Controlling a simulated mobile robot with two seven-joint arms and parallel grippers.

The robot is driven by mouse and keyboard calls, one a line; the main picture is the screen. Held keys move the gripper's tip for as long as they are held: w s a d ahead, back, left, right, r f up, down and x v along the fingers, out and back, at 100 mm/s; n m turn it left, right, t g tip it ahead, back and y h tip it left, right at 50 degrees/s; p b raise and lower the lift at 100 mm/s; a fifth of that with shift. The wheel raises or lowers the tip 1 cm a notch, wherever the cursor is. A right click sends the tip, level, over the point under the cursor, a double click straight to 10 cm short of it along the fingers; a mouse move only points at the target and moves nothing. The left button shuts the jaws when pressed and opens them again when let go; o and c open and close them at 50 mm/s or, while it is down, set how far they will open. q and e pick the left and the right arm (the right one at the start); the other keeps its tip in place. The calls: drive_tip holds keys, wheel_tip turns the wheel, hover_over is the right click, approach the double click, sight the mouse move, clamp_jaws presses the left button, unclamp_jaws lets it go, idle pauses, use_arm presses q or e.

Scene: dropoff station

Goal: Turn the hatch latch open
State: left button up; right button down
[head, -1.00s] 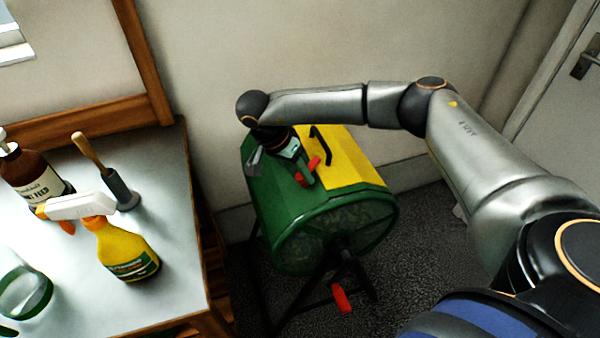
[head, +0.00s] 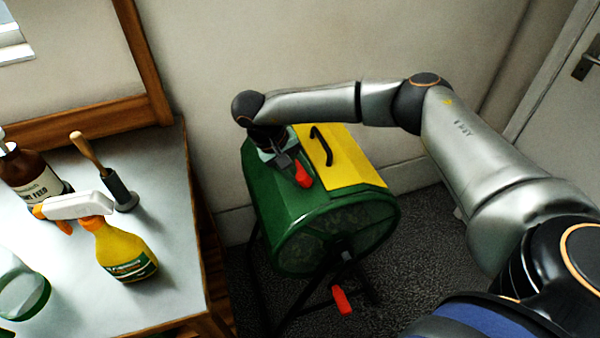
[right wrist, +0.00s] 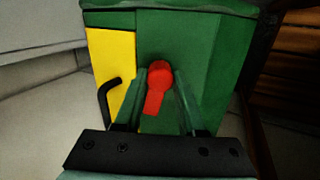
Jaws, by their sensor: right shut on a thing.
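The green drum (head: 290,212) stands on a dark frame by the wall, with a yellow hatch (head: 345,165) carrying a black handle (head: 322,145). The red latch (head: 304,174) is on the green panel beside the hatch's left edge. My right gripper (head: 295,168) reaches down onto the drum and is shut on the latch. In the right wrist view, the latch (right wrist: 158,85) lies between the two fingers (right wrist: 162,82), its arm pointing down and slightly left, alongside the yellow hatch (right wrist: 112,75). The fingers partly hide the latch in the head view. My left gripper is out of view.
A table (head: 170,225) at left holds a yellow spray bottle (head: 125,250), a brown bottle (head: 38,180), a wooden-handled tool (head: 118,185) and a green-rimmed glass container (head: 25,295). A red crank grip (head: 341,300) hangs below the drum. A door (head: 560,110) is at right.

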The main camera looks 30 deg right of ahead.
drive_tip(key=shift+n, duration=1.1)
drive_tip(key=c, duration=0.5)
unclamp_jaws()
drive_tip(key=v, duration=1.2)
drive_tip(key=shift+a+r+b, duration=0.2)
drive_tip(key=shift+a+b, duration=0.05)
drive_tip(key=shift+b, duration=0.05)
